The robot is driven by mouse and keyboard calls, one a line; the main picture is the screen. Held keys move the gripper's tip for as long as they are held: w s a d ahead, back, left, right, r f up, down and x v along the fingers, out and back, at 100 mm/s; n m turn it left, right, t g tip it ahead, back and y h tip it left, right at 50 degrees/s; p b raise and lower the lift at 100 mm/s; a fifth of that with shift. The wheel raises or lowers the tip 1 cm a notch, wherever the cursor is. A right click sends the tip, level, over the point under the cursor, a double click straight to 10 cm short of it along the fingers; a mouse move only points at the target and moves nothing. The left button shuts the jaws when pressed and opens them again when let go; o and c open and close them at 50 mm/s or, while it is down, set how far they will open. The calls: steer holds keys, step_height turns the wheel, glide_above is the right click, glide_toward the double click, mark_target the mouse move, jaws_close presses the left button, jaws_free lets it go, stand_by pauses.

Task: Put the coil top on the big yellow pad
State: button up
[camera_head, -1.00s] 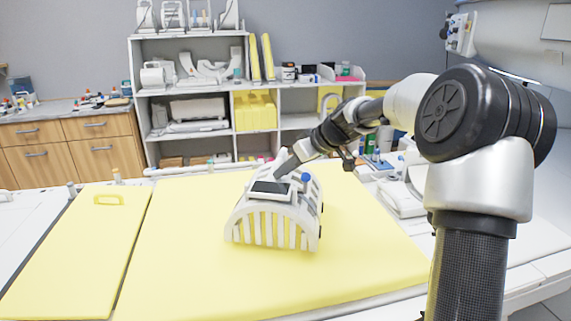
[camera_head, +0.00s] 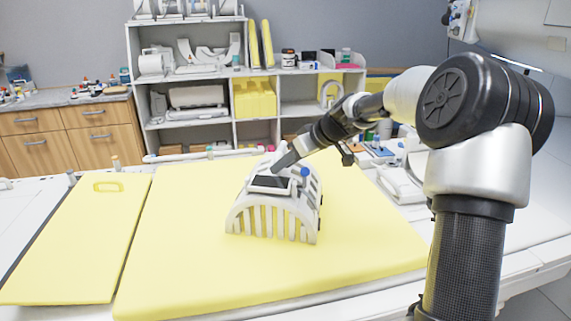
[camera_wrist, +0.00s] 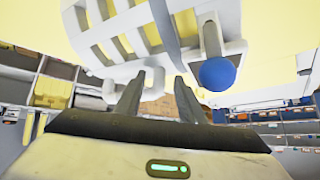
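The coil top (camera_head: 272,222), a white arched, slatted shell with a dark panel and a blue knob, stands upright on the big yellow pad (camera_head: 190,270), toward its middle. My gripper (camera_head: 282,164) is at the top of the coil top, coming in from the upper right. In the wrist view the coil top (camera_wrist: 125,42) fills the upper middle, with its blue knob to the right. The two fingers of my gripper (camera_wrist: 158,78) are apart, with a small pale part seen between their tips. I cannot tell whether the fingers touch the coil top.
A smaller yellow pad (camera_head: 85,235) with a handle slot lies to the left. White equipment (camera_head: 400,185) lies right of the big pad. A white shelf unit (camera_head: 190,125) and wooden drawers (camera_head: 70,140) stand behind. The front of the big pad is clear.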

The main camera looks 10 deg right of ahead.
steer(key=v, duration=1.2)
steer(key=shift+r, duration=0.2)
